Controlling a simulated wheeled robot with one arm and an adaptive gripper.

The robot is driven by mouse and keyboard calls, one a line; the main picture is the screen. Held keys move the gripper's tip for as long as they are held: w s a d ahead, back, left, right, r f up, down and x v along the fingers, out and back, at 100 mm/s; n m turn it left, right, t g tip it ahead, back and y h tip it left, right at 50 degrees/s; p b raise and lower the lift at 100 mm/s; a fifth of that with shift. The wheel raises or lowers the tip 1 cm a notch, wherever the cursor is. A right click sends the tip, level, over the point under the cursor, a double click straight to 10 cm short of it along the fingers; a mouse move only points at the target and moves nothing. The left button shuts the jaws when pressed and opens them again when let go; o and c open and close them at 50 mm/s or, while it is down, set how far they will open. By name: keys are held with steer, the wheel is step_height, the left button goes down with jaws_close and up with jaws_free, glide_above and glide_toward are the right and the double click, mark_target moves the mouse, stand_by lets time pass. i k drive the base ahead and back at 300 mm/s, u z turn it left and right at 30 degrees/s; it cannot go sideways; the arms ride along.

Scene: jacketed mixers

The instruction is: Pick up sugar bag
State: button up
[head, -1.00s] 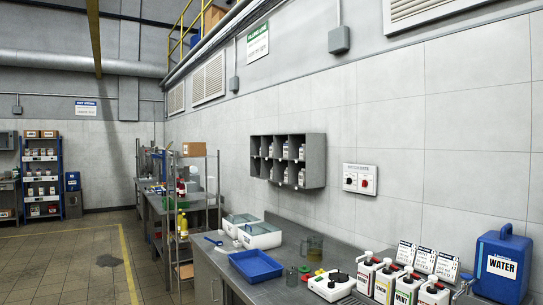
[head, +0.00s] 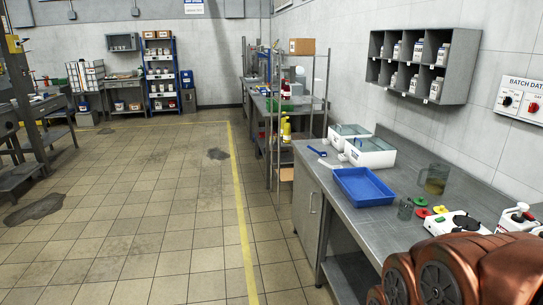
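I cannot make out a sugar bag anywhere in the head view. Small items on the far shelves are too small to identify. My gripper is not in view. Copper-coloured rounded links at the lower right are part of my own arm, and they hide the near part of the right counter.
A steel counter (head: 338,215) on the right holds a blue tray (head: 362,185), white bins (head: 369,153) and a glass jug (head: 434,179). A grey cubby shelf (head: 456,88) hangs above. A blue rack (head: 162,72) stands far back. The tiled floor (head: 150,215) is largely open, with dark stains.

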mark_target(396, 52)
steer(key=u, duration=0.4)
steer(key=i, duration=3.45)
steer(key=z, duration=0.9)
steer(key=i, duration=1.25)
steer(key=z, duration=0.6)
